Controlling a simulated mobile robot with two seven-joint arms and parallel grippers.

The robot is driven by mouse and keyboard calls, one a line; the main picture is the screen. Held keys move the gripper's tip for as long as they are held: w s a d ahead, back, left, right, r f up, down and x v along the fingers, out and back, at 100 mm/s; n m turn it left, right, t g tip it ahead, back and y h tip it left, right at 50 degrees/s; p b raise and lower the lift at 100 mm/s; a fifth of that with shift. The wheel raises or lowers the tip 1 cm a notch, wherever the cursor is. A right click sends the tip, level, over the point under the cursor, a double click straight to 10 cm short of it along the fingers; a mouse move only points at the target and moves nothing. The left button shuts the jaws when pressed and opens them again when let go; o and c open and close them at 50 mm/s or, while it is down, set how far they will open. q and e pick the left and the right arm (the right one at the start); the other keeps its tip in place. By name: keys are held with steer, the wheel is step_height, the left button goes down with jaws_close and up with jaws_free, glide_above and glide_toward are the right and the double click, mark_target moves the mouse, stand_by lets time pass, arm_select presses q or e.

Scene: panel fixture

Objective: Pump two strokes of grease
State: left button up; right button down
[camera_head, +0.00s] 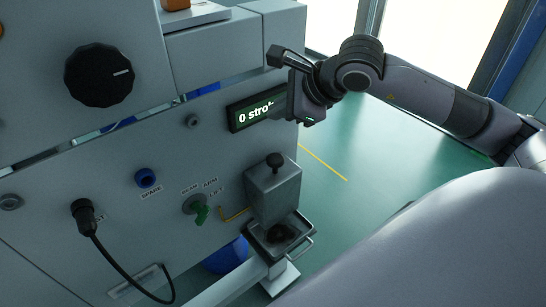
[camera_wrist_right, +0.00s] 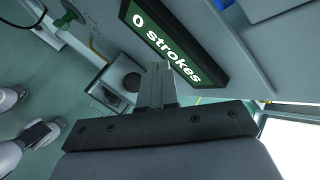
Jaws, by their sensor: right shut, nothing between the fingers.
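The grease pump, a grey metal box (camera_head: 272,192) with a black knob (camera_head: 275,160) on top, stands at the panel's right end. It also shows below my gripper in the right wrist view (camera_wrist_right: 117,76). Under it is a square tray (camera_head: 262,247) with something dark in it. The display (camera_head: 246,118) above reads "0 strokes"; in the head view my gripper covers part of it. My right gripper (camera_head: 274,54) is shut and empty, above and apart from the pump. Its closed fingers (camera_wrist_right: 159,68) show in the right wrist view. My left gripper is not in view.
The grey panel (camera_head: 50,150) carries a large black dial (camera_head: 99,75), a green selector (camera_head: 199,208), a blue socket (camera_head: 146,178) and a black plug (camera_head: 84,215) with a hanging cable. Right of the pump is open green floor (camera_head: 340,150).

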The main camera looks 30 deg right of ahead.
steer(key=shift+f, duration=0.1)
steer(key=b, duration=0.5)
glide_above(278, 160)
step_height(278, 160, down, 8)
steer(key=shift+r, duration=0.15)
steer(key=shift+f+b, duration=0.45)
stand_by(1.2)
steer(key=shift+f+b, duration=0.45)
steer(key=shift+b, duration=0.25)
stand_by(0.3)
